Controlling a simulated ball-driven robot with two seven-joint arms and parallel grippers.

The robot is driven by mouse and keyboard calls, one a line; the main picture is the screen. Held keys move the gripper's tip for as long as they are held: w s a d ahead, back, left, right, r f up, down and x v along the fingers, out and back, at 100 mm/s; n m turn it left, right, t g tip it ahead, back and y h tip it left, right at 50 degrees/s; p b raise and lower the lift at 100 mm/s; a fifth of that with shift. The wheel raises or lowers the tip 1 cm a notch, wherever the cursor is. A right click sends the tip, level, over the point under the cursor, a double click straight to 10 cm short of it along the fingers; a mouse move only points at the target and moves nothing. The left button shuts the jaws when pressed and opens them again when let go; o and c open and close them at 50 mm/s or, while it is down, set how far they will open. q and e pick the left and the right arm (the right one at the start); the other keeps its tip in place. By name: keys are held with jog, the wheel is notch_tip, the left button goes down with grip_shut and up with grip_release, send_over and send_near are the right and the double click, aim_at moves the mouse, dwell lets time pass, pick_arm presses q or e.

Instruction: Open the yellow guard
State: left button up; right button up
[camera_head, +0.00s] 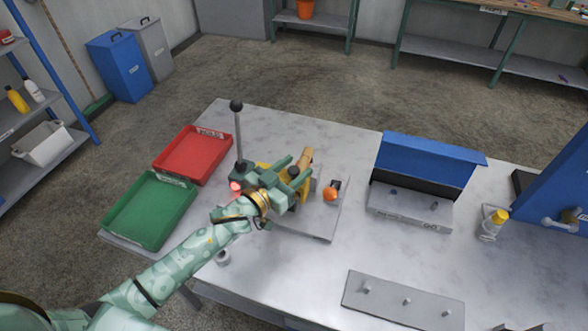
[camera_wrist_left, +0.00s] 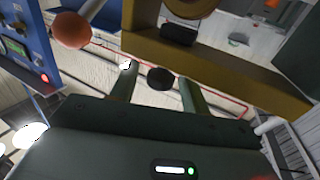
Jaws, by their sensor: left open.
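The yellow guard (camera_head: 264,168) is part of a machine on the workbench and is mostly hidden behind my left gripper (camera_head: 294,174) in the head view. In the left wrist view a thick yellow bar (camera_wrist_left: 225,68) of it crosses the upper part. My left gripper (camera_wrist_left: 157,78) is open there, with one finger on each side of a small dark round knob (camera_wrist_left: 160,79). Gaps show between the knob and both fingers, so it is not gripped. I cannot tell how far the guard is swung. My right gripper is not in view.
A tall lever with a black knob (camera_head: 237,106) stands left of the guard. An orange knob (camera_head: 331,194) is to its right. Red (camera_head: 193,153) and green (camera_head: 150,209) trays lie left. A blue-lidded box (camera_head: 428,160) stands right. The bench front holds a pegged plate (camera_head: 403,300).

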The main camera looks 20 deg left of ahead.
pick_arm(q)
jog(key=shift+w, duration=0.1)
grip_shut()
jog(key=shift+r, duration=0.15)
